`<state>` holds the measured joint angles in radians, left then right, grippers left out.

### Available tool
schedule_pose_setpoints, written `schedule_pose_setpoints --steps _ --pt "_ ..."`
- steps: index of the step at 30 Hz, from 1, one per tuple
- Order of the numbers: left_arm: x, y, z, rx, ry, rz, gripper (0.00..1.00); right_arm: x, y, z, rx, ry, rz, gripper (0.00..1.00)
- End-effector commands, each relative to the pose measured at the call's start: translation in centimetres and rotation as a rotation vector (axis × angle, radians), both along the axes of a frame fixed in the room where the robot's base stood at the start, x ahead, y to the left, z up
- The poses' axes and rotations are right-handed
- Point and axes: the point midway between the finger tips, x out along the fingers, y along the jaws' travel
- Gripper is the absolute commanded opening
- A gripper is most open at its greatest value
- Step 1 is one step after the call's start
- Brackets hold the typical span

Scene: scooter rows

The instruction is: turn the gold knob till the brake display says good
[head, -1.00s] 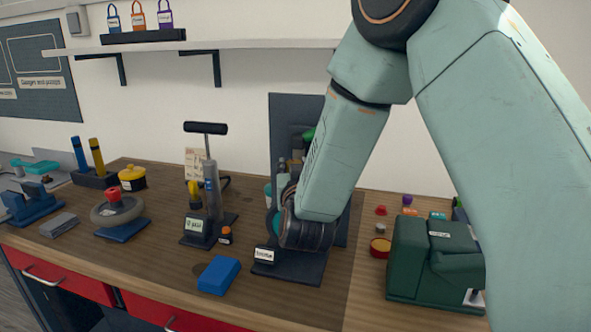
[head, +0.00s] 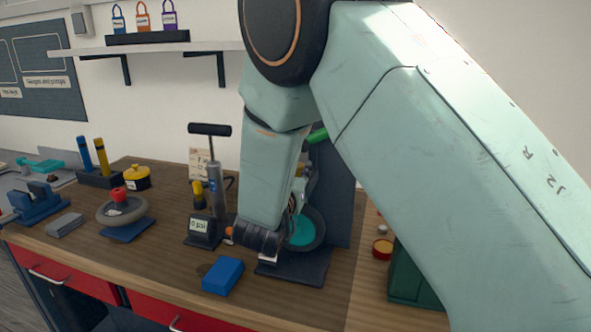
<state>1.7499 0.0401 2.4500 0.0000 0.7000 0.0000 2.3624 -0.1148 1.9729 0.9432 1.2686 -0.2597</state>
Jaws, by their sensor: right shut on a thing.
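The brake stand (head: 340,195) is a dark upright panel on a dark base, with a wheel with a teal centre (head: 303,230) and a green lever (head: 318,135). My right arm crosses in front of it and covers its left part. My right gripper (head: 299,195) is at the stand, mostly hidden behind my own forearm and wrist. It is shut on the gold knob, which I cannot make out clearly. No brake display can be read; it is hidden. My left gripper is not in view.
A blue block (head: 223,275) lies in front of the stand. A pump (head: 215,190) with a gauge showing 0 psi (head: 202,230) stands to the left, close to my wrist. A green case (head: 412,275) is at right, partly behind my arm. A shelf (head: 150,48) hangs above.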

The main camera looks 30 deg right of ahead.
Motion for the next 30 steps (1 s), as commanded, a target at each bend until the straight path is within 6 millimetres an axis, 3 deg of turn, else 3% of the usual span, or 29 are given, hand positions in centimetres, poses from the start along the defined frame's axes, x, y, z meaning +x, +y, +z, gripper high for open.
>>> schedule_pose_setpoints --steps 7,8,15,25,30 --pt "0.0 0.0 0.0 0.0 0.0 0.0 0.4 0.1 0.0 0.3 -0.003 -0.008 0.0 0.03" --pt "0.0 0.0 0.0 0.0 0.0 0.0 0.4 0.1 0.0 0.3 -0.003 -0.008 0.001 0.37" --pt "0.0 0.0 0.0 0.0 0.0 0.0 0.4 0.1 0.0 0.2 -0.002 -0.004 0.0 0.57" --pt "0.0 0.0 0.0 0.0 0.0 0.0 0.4 0.0 0.0 0.3 -0.001 -0.004 0.0 0.58" --pt "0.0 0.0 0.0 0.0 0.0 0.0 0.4 0.1 0.0 2.4 -0.001 -0.008 0.0 0.58"
